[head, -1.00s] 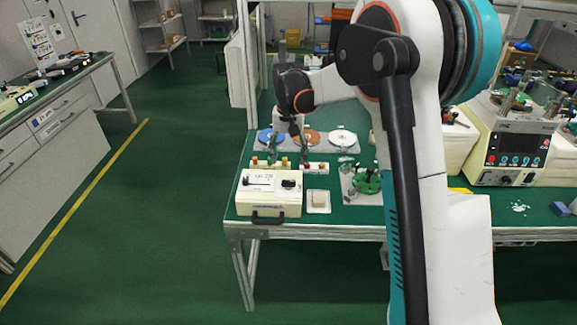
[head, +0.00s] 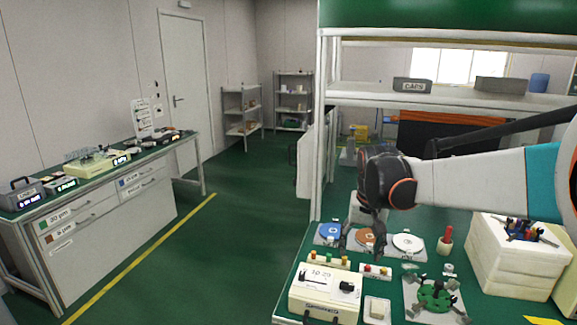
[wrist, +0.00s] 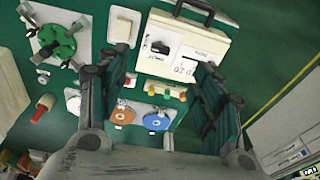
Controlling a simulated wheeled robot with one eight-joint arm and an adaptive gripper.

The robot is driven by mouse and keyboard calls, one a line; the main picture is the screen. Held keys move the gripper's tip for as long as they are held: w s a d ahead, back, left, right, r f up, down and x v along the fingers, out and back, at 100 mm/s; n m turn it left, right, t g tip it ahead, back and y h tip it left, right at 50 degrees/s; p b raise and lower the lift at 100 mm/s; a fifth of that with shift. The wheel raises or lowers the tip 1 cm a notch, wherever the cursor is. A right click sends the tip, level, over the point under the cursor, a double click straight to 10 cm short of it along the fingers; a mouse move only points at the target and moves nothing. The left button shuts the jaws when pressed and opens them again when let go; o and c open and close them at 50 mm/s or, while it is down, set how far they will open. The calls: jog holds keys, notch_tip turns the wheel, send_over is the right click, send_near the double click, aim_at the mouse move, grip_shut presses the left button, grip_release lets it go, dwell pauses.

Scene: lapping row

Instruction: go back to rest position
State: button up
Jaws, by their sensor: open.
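My gripper (head: 362,243) hangs fingers-down over the green bench top, above the area between the cream box (head: 325,292) and the coloured discs. In the wrist view my gripper (wrist: 160,90) has its two dark, ribbed fingers spread well apart, with nothing between them. The cream box, with a dark handle, also shows in the wrist view (wrist: 180,45). My arm reaches in from the right in the head view. Whether any fingertip touches the bench is hard to tell, but nothing is held.
A blue disc (head: 328,231), an orange disc (head: 366,236) and a white disc (head: 407,243) lie behind the gripper. A green fixture (head: 436,294) and a white block stack (head: 515,255) stand to the right. Shelf posts (head: 322,150) rise at left; the aisle floor (head: 240,215) is clear.

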jog(key=s+r+n+t, duration=0.1)
jog(key=s+r+t, duration=0.3)
jog(key=s, duration=1)
jog(key=s+f+n+t, duration=0.1)
jog(key=s+f, duration=0.1)
jog(key=s, duration=1)
jog(key=shift+s+f+n+t, duration=0.2)
jog(key=shift+f+n+t, duration=0.1)
jog(key=shift+n, duration=0.1)
